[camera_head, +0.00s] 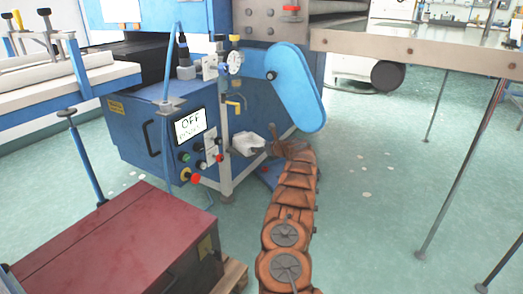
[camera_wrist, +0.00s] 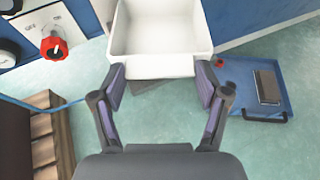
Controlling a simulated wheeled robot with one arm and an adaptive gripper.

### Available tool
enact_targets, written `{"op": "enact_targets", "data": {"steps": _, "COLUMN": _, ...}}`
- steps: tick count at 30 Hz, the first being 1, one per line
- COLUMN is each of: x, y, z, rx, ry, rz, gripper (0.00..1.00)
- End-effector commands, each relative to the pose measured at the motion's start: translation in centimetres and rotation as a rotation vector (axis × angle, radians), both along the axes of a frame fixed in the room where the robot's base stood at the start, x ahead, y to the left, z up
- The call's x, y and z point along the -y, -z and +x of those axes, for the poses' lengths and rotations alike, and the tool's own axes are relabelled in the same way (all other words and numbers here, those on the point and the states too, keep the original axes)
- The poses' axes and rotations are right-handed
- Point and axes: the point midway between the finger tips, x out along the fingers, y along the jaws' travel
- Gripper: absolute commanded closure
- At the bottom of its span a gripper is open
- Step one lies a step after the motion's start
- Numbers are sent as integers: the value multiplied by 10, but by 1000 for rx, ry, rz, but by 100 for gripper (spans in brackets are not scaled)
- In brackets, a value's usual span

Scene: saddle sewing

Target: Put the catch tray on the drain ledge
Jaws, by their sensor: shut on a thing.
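The white catch tray (camera_wrist: 160,30) is a shallow open box, and it looks empty in the wrist view. My gripper (camera_wrist: 160,75) is shut on the tray's front lip, with one finger at each side of it. In the head view the tray (camera_head: 245,144) is held in front of the blue machine, just right of its control panel, with my gripper (camera_head: 270,146) at its right end. A darker grey piece (camera_wrist: 152,86) shows partly under the tray; I cannot tell whether it is the drain ledge or whether the tray touches it.
A blue plate with a handle (camera_wrist: 262,90) lies low at the right. A red-topped box (camera_head: 110,240) stands front left. Open floor lies right.

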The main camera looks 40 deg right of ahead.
Motion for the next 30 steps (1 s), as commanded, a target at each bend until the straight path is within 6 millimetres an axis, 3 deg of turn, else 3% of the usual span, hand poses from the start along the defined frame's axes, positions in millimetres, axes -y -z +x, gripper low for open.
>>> {"op": "enact_targets", "data": {"steps": 7, "x": 0, "y": 0, "z": 0, "rx": 1, "ry": 0, "rz": 0, "gripper": 66}}
{"op": "enact_targets", "data": {"steps": 8, "x": 0, "y": 0, "z": 0, "rx": 0, "ry": 0, "rz": -1, "gripper": 22}}
{"op": "enact_targets", "data": {"steps": 14, "x": 0, "y": 0, "z": 0, "rx": 0, "ry": 0, "rz": -1, "gripper": 2}}
{"op": "enact_targets", "data": {"steps": 30, "x": 1, "y": -6, "z": -6, "rx": 0, "ry": 2, "rz": -3, "gripper": 1}}
